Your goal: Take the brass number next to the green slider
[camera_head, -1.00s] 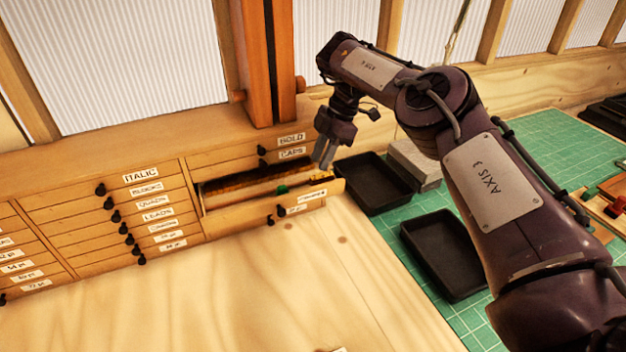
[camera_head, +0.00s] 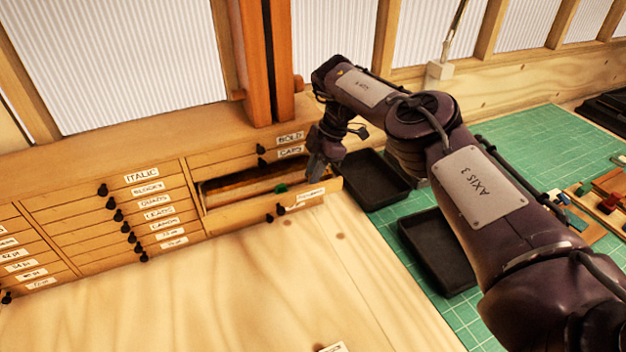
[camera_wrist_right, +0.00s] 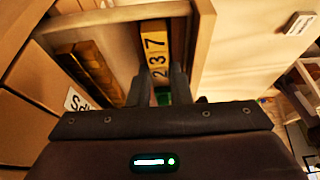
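An open drawer (camera_head: 240,218) holds a row of brass numbers. In the right wrist view these read 7 (camera_wrist_right: 153,42), 3 (camera_wrist_right: 155,59) and 2 (camera_wrist_right: 158,74). The green slider (camera_head: 281,188) sits in the same row and shows in the wrist view (camera_wrist_right: 163,97) directly beside the 2, partly covered by my gripper. My right gripper (camera_head: 316,177) points down at the right end of the drawer. Its two fingers stand apart, on either side of the row near the 2 and the slider; no grip on a number shows. My left gripper is out of view.
The drawer walls stand close to my fingers. Two black trays (camera_head: 372,180) and (camera_head: 440,250) lie on the green mat (camera_head: 520,140). The wooden bench top (camera_head: 250,290) is mostly clear.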

